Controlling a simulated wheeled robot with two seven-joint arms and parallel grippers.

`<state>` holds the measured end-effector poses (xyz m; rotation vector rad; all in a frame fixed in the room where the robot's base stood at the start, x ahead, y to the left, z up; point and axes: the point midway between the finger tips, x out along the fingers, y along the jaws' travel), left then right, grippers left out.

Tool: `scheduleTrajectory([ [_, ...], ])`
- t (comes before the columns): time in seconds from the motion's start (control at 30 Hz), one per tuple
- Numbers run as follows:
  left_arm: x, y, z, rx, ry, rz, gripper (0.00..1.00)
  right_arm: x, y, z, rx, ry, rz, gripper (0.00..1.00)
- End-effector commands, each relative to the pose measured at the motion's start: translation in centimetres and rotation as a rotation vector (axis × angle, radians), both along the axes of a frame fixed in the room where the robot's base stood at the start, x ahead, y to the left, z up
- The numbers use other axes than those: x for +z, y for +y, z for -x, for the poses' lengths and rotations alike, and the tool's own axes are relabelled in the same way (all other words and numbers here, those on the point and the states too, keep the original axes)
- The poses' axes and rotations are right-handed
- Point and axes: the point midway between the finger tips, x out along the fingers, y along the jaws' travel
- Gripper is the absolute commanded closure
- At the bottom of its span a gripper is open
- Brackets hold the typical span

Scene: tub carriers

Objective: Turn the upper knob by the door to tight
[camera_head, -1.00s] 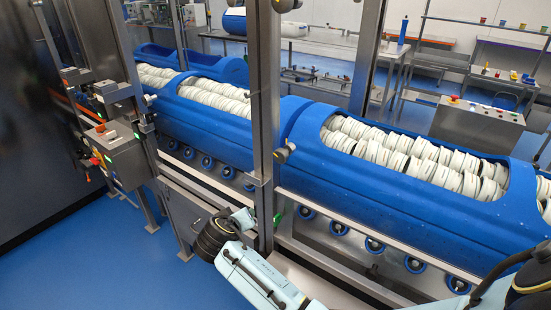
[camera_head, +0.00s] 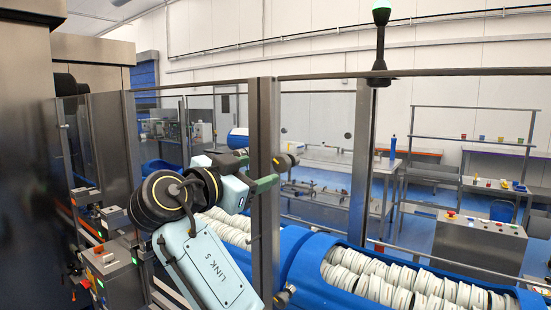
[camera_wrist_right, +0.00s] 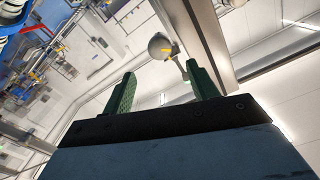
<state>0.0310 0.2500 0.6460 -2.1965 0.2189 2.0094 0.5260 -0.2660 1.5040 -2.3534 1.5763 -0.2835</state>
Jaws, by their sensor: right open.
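The upper knob (camera_head: 284,161) is a rounded grey knob on the steel door post, in the middle of the head view. In the right wrist view the grey knob (camera_wrist_right: 160,46) carries a yellow mark and lies just beyond the fingertips, between their lines. My right gripper (camera_head: 263,169) has green fingers and is raised to the knob's height, just left of it. Its fingers stand apart and empty in the right wrist view (camera_wrist_right: 161,70). A lower knob (camera_head: 284,296) sits further down the same post. My left gripper is not in view.
Clear panels in steel frames (camera_head: 265,230) stand before the blue tubs (camera_head: 300,258) full of white rings. A signal lamp (camera_head: 381,45) tops the rail. A control box (camera_head: 104,262) stands at left, and a button console (camera_head: 480,243) at right behind the panels.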

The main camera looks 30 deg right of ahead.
Motion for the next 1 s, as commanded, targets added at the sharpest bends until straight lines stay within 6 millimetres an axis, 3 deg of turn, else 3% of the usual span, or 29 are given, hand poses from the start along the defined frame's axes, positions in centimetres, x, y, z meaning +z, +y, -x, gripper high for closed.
scheduleTrajectory([
  [0.2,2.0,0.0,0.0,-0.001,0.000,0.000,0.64,0.3,-4.3,-1.7,-0.003,0.003,0.003,0.41],
  [0.4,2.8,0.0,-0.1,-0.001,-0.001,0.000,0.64,0.1,-6.5,-2.7,0.000,0.004,0.002,0.41],
  [0.8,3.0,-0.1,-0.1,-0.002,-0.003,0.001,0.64,-0.1,-7.1,-3.0,0.002,0.003,0.001,0.41],
  [1.0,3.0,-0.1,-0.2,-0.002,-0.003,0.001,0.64,-0.1,-7.1,-3.0,0.002,0.003,0.001,0.67],
])
